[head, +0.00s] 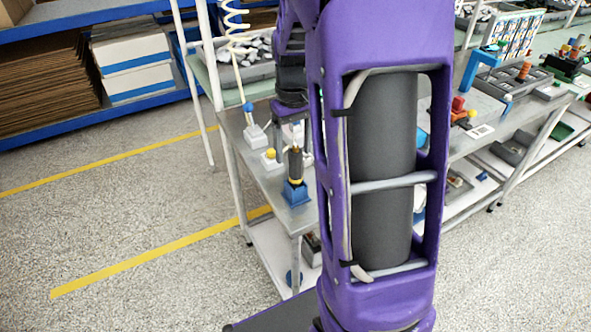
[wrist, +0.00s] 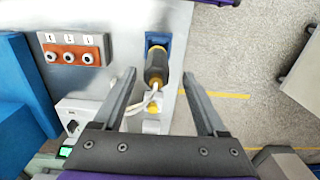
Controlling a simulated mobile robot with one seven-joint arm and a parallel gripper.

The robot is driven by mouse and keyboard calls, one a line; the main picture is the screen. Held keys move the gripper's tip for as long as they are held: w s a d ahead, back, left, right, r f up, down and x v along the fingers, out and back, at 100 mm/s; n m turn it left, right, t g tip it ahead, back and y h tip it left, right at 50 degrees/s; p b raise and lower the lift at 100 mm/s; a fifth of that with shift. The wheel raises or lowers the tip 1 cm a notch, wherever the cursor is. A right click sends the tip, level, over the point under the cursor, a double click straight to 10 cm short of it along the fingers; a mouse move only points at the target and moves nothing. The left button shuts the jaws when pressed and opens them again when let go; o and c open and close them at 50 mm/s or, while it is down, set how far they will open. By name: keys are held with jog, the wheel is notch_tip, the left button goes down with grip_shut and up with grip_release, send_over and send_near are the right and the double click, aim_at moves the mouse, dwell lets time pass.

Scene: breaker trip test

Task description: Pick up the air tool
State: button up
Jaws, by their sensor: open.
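The air tool looks to be the dark upright tool with yellow bands (head: 295,165) standing in a blue holder (head: 295,194) near the front corner of the metal bench. In the wrist view the tool (wrist: 156,68) shows between my fingers, with the blue holder (wrist: 154,38) at its far end and a pale cord or hose near it. My gripper (wrist: 160,75) is open and empty, with one finger on each side of the tool in the picture. I cannot tell the height gap between them. In the head view my arm hides part of the gripper.
An orange panel with three round sockets (wrist: 72,52) lies left of the tool, and a white box with a switch (wrist: 78,117) is below it. A white base with a yellow knob (head: 270,158) and a coiled hose (head: 236,22) are near the gripper.

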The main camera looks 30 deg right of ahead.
aim_at(296, 167)
jog(key=shift+d+f, duration=0.2)
jog(key=shift+f, duration=2.8)
grip_shut()
